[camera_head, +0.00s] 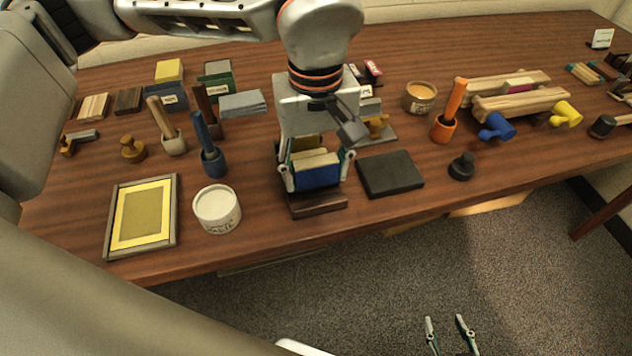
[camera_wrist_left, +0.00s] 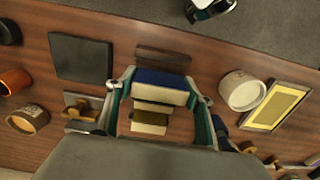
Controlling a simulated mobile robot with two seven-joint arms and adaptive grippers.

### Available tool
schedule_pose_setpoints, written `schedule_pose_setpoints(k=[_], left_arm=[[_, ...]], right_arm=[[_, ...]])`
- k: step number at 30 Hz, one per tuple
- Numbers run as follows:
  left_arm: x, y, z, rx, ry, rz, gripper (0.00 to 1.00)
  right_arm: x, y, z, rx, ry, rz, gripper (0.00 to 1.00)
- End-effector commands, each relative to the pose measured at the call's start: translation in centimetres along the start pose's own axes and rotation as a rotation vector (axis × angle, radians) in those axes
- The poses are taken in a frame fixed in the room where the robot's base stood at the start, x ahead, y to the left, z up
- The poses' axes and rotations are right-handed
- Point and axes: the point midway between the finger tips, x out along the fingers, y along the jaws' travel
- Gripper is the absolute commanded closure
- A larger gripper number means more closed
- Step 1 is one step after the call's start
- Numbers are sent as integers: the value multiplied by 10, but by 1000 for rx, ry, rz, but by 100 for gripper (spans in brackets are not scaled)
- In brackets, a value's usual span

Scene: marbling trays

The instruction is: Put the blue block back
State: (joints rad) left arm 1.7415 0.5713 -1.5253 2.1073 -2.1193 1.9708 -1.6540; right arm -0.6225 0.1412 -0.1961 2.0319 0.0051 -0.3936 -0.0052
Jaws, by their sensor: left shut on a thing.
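The blue block (camera_head: 317,178), with a blue front and a cream top, is between the fingers of my left gripper (camera_head: 317,168). In the left wrist view the blue block (camera_wrist_left: 160,80) also sits between the two fingertips (camera_wrist_left: 161,88). The left gripper is shut on it, near the table's front edge. A dark brown wooden strip (camera_head: 318,204) lies just in front of the block; I cannot tell whether they touch. An olive and cream block (camera_wrist_left: 152,112) lies behind it. My right gripper (camera_head: 447,322) is over the floor, fingers apart and empty.
A dark slab (camera_head: 390,174) lies right of the gripper, with a black knob-shaped tool (camera_head: 461,166) beyond it. A white jar (camera_head: 217,208) and a framed yellow tray (camera_head: 143,215) stand to the left. Handled tools, including a blue one (camera_head: 209,147), stand behind.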

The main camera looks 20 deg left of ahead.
Motion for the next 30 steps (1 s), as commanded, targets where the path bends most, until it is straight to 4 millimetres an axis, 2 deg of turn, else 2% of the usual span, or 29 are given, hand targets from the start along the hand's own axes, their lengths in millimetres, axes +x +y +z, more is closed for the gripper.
schedule_pose_setpoints(k=[8,20,21,23,30], left_arm=[[38,0,1,1,-3,-2,74],[42,0,0,1,0,0,74],[43,0,0,0,0,-1,45],[42,0,0,0,0,0,31],[42,0,0,0,0,0,31]], right_arm=[[0,-3,10,-2,-15,-4,60],[1,-4,12,-2,-18,-5,60],[1,-4,12,-3,-17,-5,60],[0,-3,12,-3,-17,-4,60],[1,-2,10,-4,-14,-3,60]])
